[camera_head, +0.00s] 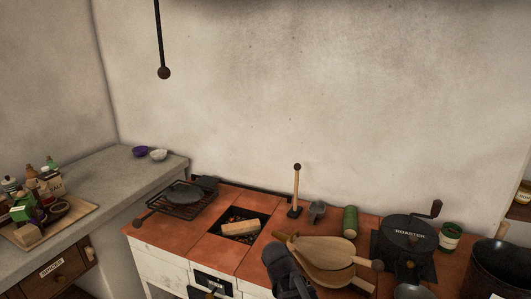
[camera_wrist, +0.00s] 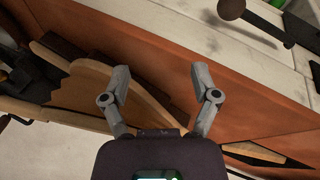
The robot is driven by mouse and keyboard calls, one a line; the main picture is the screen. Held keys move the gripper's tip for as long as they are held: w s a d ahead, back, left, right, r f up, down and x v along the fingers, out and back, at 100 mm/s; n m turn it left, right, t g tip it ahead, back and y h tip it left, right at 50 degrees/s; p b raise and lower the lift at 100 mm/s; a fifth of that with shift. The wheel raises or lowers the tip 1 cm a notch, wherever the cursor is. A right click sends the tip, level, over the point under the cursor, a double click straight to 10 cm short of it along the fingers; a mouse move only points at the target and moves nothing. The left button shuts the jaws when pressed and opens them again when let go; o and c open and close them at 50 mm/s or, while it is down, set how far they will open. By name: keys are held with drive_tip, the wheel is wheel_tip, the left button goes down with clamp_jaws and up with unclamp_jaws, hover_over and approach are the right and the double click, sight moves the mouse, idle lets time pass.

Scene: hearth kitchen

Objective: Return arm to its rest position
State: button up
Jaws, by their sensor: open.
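My gripper (camera_wrist: 160,72) is open, with its two grey fingers spread apart and nothing between them in the wrist view. Below the fingers lies the red-brown edge of the stove top (camera_wrist: 265,80). A dark part that looks like my arm's end (camera_head: 287,268) shows at the bottom of the head view, in front of the wooden bellows (camera_head: 325,250). The fingers cannot be made out there. The bellows' pale wood also shows at the left of the wrist view (camera_wrist: 85,85).
The red-tiled stove (camera_head: 175,228) has an open firebox with a wood block (camera_head: 240,229) and a rack with a dark pan (camera_head: 185,193). A roaster (camera_head: 408,233), a green cylinder (camera_head: 350,221) and a black pot (camera_head: 497,268) crowd the right. A rod (camera_head: 160,40) hangs above.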

drive_tip(key=s+d+r+y+p, duration=0.2)
drive_tip(key=d+r+p, duration=0.1)
drive_tip(key=r+p, duration=0.3)
drive_tip(key=s+d+r+n+g+y+p, duration=0.1)
drive_tip(key=s+d+r+y+p, duration=0.1)
drive_tip(key=d+r+p, duration=0.2)
wheel_tip(320, 180, up, 4)
drive_tip(key=p, duration=0.4)
drive_tip(key=shift+d+f+g+y, duration=0.15)
drive_tip(key=shift+f+g+y, duration=0.05)
drive_tip(key=shift+g+y, duration=0.1)
drive_tip(key=shift+s, duration=0.1)
idle(1.4)
